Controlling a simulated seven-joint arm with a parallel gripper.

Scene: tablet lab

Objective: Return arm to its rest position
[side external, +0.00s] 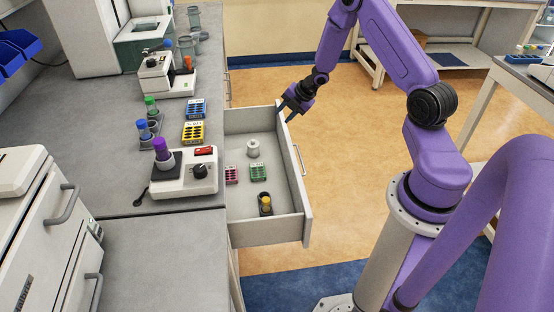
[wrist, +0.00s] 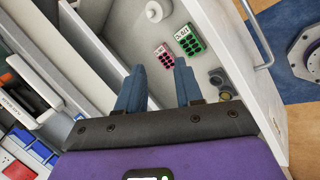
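My purple arm (side external: 405,65) reaches from the right over the open drawer in the side external view. My gripper (side external: 284,108) hangs above the far rim of the drawer (side external: 270,232) and points down and left. In the wrist view its two blue fingers (wrist: 159,66) stand apart with nothing held between them. Inside the drawer are a white round part (side external: 253,148), a pink rack (side external: 231,174), a green rack (side external: 259,172) and a dark holder with a yellow-topped piece (side external: 265,205).
The bench (side external: 125,115) to the left carries a white mixer (side external: 185,175) with a purple-capped tube, blue and yellow racks (side external: 193,132), and capped tubes. The drawer juts out over the floor. Open floor (side external: 340,130) lies beyond the drawer. Another bench (side external: 520,80) stands at the right.

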